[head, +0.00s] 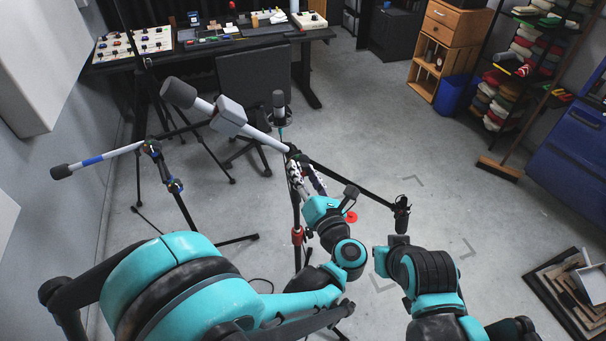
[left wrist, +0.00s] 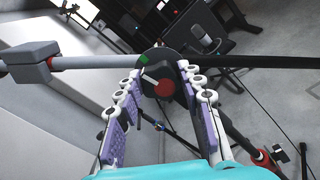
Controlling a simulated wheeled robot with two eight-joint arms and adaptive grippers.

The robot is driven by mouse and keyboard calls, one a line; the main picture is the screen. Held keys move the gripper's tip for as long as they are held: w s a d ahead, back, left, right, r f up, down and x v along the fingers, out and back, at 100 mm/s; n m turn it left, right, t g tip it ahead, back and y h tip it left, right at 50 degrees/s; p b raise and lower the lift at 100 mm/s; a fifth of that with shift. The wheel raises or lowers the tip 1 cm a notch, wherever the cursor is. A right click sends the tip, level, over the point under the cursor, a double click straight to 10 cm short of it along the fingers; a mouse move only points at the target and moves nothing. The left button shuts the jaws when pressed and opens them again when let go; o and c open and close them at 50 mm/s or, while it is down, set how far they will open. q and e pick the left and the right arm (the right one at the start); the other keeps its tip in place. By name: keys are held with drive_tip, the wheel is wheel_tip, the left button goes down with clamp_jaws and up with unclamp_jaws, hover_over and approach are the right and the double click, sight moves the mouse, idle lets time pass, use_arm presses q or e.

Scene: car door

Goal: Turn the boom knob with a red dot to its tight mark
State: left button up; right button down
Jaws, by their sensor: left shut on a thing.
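The boom knob with a red dot (left wrist: 163,88) sits on a dark round hub at the joint of the boom (left wrist: 105,62). A pale bar on the knob points up and left. A green patch (left wrist: 143,58) lies on the hub above it; I cannot tell whether this is the tight mark. My left gripper (left wrist: 160,84) has its two purple-padded fingers either side of the knob and is shut on it. In the head view my left gripper (head: 297,172) is at the boom joint and hides the knob. My right arm is at lower right; its gripper cannot be made out.
The boom carries a grey block (head: 229,117) and a large grey end (head: 179,92). A dark microphone (head: 402,214) hangs at its right end. A chair (head: 252,85) and desk stand behind.

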use_arm(q)
drive_tip(key=shift+m, duration=1.1)
drive_tip(key=o, duration=1.2)
drive_tip(key=shift+c, duration=0.2)
wheel_tip(320, 180, up, 10)
drive_tip(key=shift+d, duration=0.1)
